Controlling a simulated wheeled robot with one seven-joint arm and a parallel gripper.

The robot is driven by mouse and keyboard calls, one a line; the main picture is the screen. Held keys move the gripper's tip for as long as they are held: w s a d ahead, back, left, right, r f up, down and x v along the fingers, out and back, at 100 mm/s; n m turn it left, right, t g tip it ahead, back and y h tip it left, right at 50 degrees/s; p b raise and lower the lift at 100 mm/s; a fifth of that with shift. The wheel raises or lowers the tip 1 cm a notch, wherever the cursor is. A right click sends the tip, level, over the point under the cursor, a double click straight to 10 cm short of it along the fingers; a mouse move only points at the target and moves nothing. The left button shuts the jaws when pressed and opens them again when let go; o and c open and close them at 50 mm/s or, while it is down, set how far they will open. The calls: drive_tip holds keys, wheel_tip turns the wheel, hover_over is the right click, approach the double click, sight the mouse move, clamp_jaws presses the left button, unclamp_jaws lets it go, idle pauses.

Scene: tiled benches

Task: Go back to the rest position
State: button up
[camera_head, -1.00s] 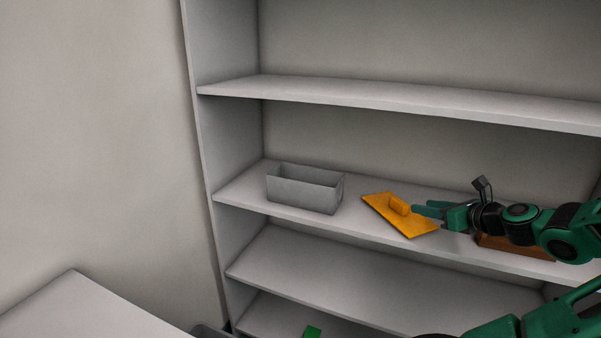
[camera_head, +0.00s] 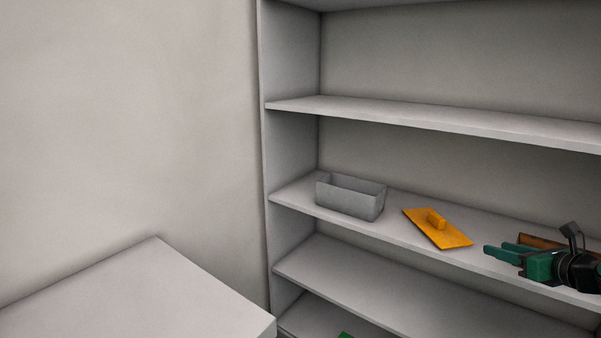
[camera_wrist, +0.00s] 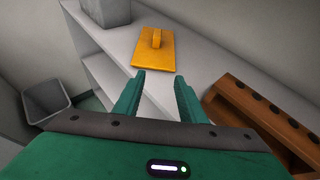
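My gripper (camera_head: 500,252) is at the right of the head view, in front of the shelf unit. It is open and empty, with its two green fingers apart in the wrist view (camera_wrist: 160,95). The orange float with a raised handle (camera_head: 452,238) lies flat on the middle shelf, left of my gripper and apart from it. In the wrist view the float (camera_wrist: 153,57) lies beyond the fingertips.
A grey box (camera_head: 350,202) stands on the same shelf, left of the float. A brown wooden rack with holes (camera_wrist: 262,115) is close on the right of my gripper. A grey bin (camera_wrist: 45,98) stands lower left. A white tabletop (camera_head: 140,295) is at the lower left.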

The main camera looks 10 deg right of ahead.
drive_tip(key=s+a+f+n+g+y, duration=0.35)
drive_tip(key=a+f+n+g, duration=0.55)
drive_tip(key=a+f+n, duration=0.45)
drive_tip(key=s+a+r+n+g+h, duration=0.1)
drive_tip(key=s+a+r+n+g, duration=0.1)
drive_tip(key=s+a+r+n, duration=0.3)
drive_tip(key=s+a+r+n+g+h, duration=0.1)
drive_tip(key=s+a+r+n+g, duration=0.1)
drive_tip(key=s+a+r+n, duration=0.3)
drive_tip(key=s+r+n, duration=0.3)
drive_tip(key=s+n, duration=0.1)
drive_tip(key=n, duration=0.3)
drive_tip(key=shift+a+r, duration=0.2)
drive_tip(key=shift+r, duration=0.15)
